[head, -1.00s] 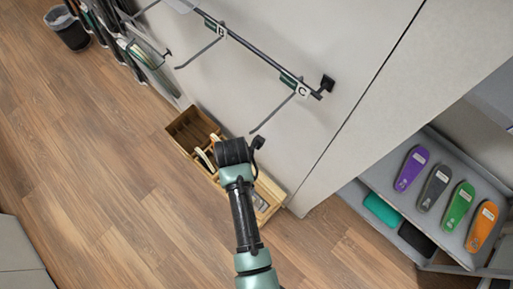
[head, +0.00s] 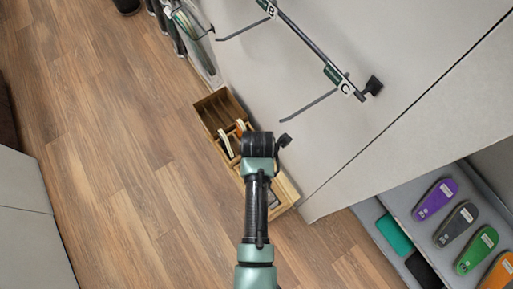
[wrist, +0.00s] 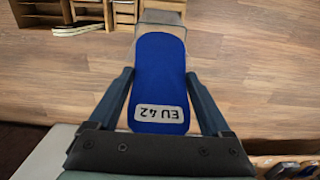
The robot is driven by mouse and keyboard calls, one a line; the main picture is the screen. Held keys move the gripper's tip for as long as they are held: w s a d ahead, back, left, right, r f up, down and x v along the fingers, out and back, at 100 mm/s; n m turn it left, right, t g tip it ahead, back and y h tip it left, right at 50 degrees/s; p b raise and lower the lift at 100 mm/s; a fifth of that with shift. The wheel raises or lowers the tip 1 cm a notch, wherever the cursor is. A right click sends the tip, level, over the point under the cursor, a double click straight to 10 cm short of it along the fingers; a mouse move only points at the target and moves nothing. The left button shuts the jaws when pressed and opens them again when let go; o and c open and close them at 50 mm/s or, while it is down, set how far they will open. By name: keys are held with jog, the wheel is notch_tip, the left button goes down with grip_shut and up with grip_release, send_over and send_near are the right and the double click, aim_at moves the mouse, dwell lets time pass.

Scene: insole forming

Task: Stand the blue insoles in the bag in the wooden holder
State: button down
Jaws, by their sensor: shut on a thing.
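My gripper (wrist: 158,78) is shut on the blue insoles (wrist: 160,62), which lie between its two fingers in the wrist view. Their grey label reads "EU 42" and appears upside down. A clear edge around them looks like the bag. The wooden holder (head: 222,107) stands on the floor against the pale wall in the head view. Its upper-left slots look empty, and pale upright pieces (head: 226,143) stand near its middle. My wrist covers part of the holder in the head view, and my fingers and the blue insoles are hidden there.
A grey shelf at the right holds purple (head: 435,199), grey (head: 456,223), green (head: 476,250) and orange insoles (head: 499,272). Rail hooks marked B (head: 243,28) and C (head: 308,105) stick out above the holder. The wooden floor (head: 130,170) left of it is clear.

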jog(key=shift+w+d+f+b, duration=0.25)
jog(key=shift+d+f+b, duration=0.1)
jog(key=shift+f+b, duration=2.1)
jog(key=shift+w+d+f+b, duration=0.3)
jog(key=shift+f+b, duration=1.4)
jog(key=shift+f, duration=1.5)
jog(key=shift+w+d+f+b, duration=0.2)
jog(key=shift+d+f+b, duration=0.15)
jog(key=shift+f+b, duration=2.1)
jog(key=shift+d+f, duration=0.1)
jog(key=shift+f, duration=1.1)
jog(key=shift+f+b, duration=0.1)
jog(key=shift+b, duration=0.2)
jog(key=shift+s+f, duration=0.1)
jog(key=shift+s, duration=0.05)
jog(key=shift+c, duration=0.4)
grip_release()
jog(key=shift+o, duration=0.4)
notch_tip(320, 180, up, 13)
jog(key=p, duration=0.3)
